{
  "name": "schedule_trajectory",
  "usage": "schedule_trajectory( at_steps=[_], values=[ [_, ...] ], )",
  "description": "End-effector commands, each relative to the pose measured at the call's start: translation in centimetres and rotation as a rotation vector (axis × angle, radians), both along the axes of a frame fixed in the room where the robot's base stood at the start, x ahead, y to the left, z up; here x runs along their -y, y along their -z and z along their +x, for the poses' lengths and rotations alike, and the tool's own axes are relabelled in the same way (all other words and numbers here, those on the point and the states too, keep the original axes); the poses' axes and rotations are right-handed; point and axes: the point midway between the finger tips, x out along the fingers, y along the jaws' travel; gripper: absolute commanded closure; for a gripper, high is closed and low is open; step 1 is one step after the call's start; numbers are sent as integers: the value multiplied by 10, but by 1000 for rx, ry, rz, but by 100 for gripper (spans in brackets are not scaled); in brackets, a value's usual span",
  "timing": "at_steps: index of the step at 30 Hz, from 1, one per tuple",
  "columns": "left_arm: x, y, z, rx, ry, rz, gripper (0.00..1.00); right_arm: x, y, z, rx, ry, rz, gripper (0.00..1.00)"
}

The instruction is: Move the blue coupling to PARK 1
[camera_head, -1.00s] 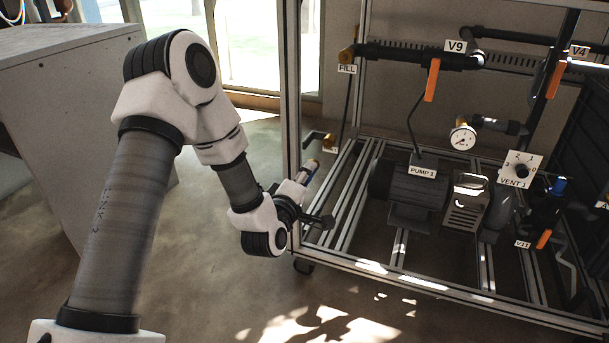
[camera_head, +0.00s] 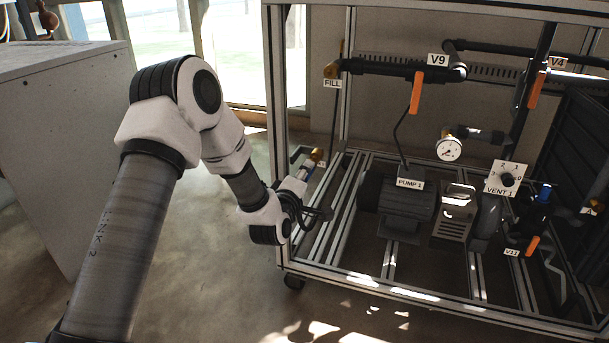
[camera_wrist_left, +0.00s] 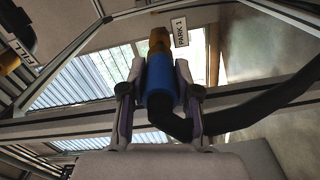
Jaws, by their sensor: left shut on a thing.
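The blue coupling (camera_wrist_left: 161,82) sits between the fingers of my left gripper (camera_wrist_left: 160,90) in the left wrist view. The fingers are shut on its two sides. A black hose (camera_wrist_left: 245,112) bends away from its near end to the right. Its far end meets or lies right in front of a brass fitting (camera_wrist_left: 159,40); I cannot tell whether they are joined. The PARK 1 label (camera_wrist_left: 181,32) is beside that fitting. In the head view my left gripper (camera_head: 303,180) is at the rack's left side, just below the brass fitting (camera_head: 317,155). My right gripper is not in view.
The rack's front left post (camera_head: 277,130) stands close to my left arm. Inside the rack are PUMP 1 (camera_head: 400,200), a gauge (camera_head: 449,149), VENT 1 (camera_head: 506,179) and orange-handled valves. A grey cabinet (camera_head: 60,150) stands at the left. Floor between them is clear.

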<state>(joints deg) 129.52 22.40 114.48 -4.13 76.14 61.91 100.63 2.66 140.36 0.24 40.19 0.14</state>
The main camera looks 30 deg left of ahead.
Motion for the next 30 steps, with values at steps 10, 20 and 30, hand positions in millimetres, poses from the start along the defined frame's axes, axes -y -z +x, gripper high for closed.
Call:
schedule_trajectory(
  at_steps=[10,20,30],
  values=[
    [0,-1,-2,1,0,0,100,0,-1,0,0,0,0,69],
    [-2,0,5,1,0,1,100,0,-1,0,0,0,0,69],
    [-4,-1,17,1,0,1,100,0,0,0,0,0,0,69]
  ],
)
